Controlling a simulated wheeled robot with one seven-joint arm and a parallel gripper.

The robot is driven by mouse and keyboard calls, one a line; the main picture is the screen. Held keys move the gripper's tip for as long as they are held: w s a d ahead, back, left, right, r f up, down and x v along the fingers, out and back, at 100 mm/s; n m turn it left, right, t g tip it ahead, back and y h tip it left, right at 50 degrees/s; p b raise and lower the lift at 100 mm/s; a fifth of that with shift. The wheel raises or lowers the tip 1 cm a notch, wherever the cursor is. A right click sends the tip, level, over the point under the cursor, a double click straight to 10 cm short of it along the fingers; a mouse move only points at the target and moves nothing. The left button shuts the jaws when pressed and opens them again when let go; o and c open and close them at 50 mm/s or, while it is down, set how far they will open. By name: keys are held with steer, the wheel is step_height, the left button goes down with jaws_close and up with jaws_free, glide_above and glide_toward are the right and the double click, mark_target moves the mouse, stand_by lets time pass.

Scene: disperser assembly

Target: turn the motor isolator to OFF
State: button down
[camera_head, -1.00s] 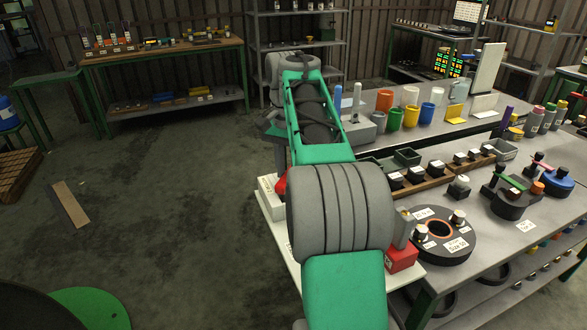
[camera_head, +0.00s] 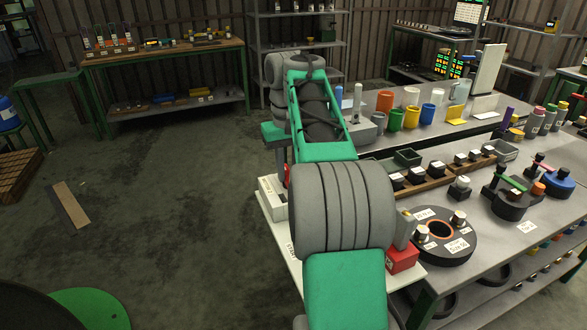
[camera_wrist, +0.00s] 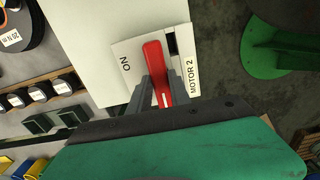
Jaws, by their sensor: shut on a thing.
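The motor isolator is a white box (camera_head: 271,197) at the left edge of the bench in the head view. Its red handle (camera_head: 287,174) shows partly beside my arm. In the wrist view the red handle (camera_wrist: 153,62) lies across the pale plate (camera_wrist: 128,50), between an "ON" label on its left and a "MOTOR 2" label on its right. My gripper (camera_wrist: 163,88) is shut on the red handle, one finger on each side. No OFF mark is readable. In the head view my arm hides the fingertips.
The bench to the right holds a dark round fixture (camera_head: 447,238), a red block (camera_head: 402,259), dark green bins (camera_head: 407,157) and several coloured cups. Open floor lies left of the isolator. A wooden plank (camera_head: 71,205) lies on that floor.

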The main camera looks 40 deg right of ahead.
steer(key=shift+s+n, duration=0.1)
steer(key=shift+n, duration=0.2)
steer(key=c, duration=1.4)
jaws_free()
steer(key=shift+a, duration=0.1)
steer(key=shift+o, duration=1)
steer(key=shift+r, duration=0.1)
step_height(320, 180, up, 8)
steer(key=p, duration=0.8)
steer(key=shift+s+r, duration=0.1)
